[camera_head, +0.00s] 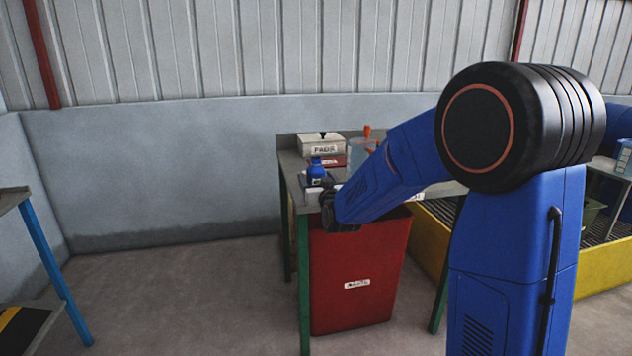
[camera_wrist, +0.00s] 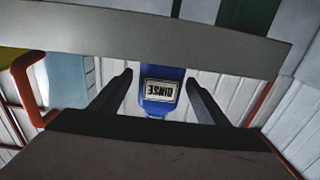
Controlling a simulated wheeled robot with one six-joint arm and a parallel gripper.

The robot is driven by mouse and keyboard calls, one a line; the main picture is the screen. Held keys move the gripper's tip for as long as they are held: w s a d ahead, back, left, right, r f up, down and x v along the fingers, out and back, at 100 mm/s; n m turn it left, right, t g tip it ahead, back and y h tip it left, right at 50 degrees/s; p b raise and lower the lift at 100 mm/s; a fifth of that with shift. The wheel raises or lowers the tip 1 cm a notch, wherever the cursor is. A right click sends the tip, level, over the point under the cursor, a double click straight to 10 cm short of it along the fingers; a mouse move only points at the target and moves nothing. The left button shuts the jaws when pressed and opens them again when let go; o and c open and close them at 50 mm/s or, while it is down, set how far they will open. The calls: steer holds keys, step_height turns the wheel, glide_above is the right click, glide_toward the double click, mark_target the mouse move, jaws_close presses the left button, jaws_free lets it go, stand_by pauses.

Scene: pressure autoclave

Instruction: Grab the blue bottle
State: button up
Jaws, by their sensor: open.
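The blue bottle (camera_head: 316,172) stands near the front left edge of the grey bench top in the head view. In the wrist view the bottle (camera_wrist: 161,74) appears upside down, with a white label reading RINSE. My gripper (camera_wrist: 159,78) is open, with one dark finger on each side of the bottle in that picture. I see gaps between both fingers and the bottle; how far the fingers reach along it is unclear. In the head view my arm's wrist is just in front of and below the bottle, and the fingers are hard to make out.
The bench (camera_head: 297,187) has a grey top and green legs. A white box (camera_head: 320,148) and a clear container with an orange handle (camera_head: 367,131) stand behind the bottle. A red bin (camera_head: 357,285) sits below my wrist. Open floor lies left of the bench.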

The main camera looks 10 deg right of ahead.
steer(key=shift+w, duration=0.55)
steer(key=c, duration=1.4)
steer(key=shift+o, duration=0.2)
steer(key=shift+r, duration=0.1)
